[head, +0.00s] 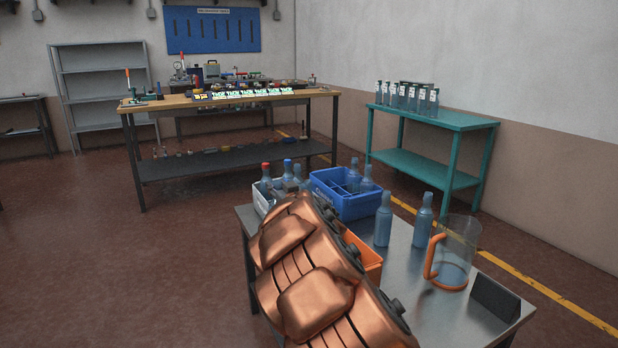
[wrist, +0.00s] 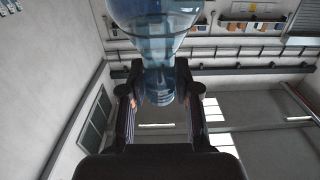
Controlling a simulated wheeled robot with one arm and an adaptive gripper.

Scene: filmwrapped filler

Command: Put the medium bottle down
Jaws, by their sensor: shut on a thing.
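In the wrist view, my gripper (wrist: 160,100) is shut on the narrow neck of a clear blue bottle (wrist: 155,22). The bottle's wider body runs out of the top of the picture, so its far end is hidden. I cannot tell its size against the other bottles. In the head view, my copper-coloured arm covers the gripper and the held bottle. A steel-topped table (head: 455,318) stands in front of me. Two clear blue bottles stand upright on it, one (head: 383,222) left of the other (head: 422,222).
A clear jug (head: 458,255) with an orange handle stands right of the bottles. A blue divided crate (head: 345,204), a pale crate (head: 262,199) and an orange bin (head: 371,262) crowd the table's left side. Bare steel shows at the front. A teal table (head: 440,119) holds several labelled bottles.

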